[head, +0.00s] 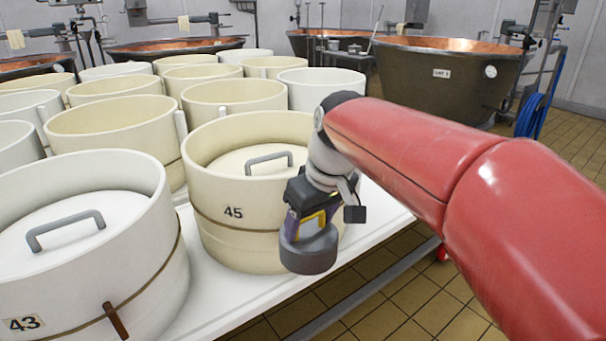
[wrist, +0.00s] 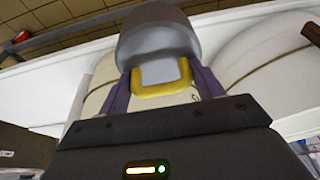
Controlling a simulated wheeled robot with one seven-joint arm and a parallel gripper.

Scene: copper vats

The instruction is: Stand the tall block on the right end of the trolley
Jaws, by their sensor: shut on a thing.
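My gripper (head: 310,222) is shut on a grey round-bodied thing (head: 308,252) with a yellow-framed part between the purple fingers. In the wrist view the fingers (wrist: 163,90) clasp the yellow frame, and the grey body (wrist: 158,42) sticks out beyond them. I cannot tell whether this is the tall block; no other tall block is recognisable. The white trolley (head: 225,292) carries cream and white tubs. The held thing appears in front of tub 45 (head: 215,220), near the trolley's front edge; its height above the trolley is unclear. My arm hides part of the trolley's right end (head: 385,212).
Tub 43 (head: 140,290) stands at the front left, with a handled lid inside. Several more tubs fill the trolley behind. A bare white strip runs along the front edge and right end. Copper vats (head: 445,85) stand beyond, and tiled floor (head: 400,300) lies in front.

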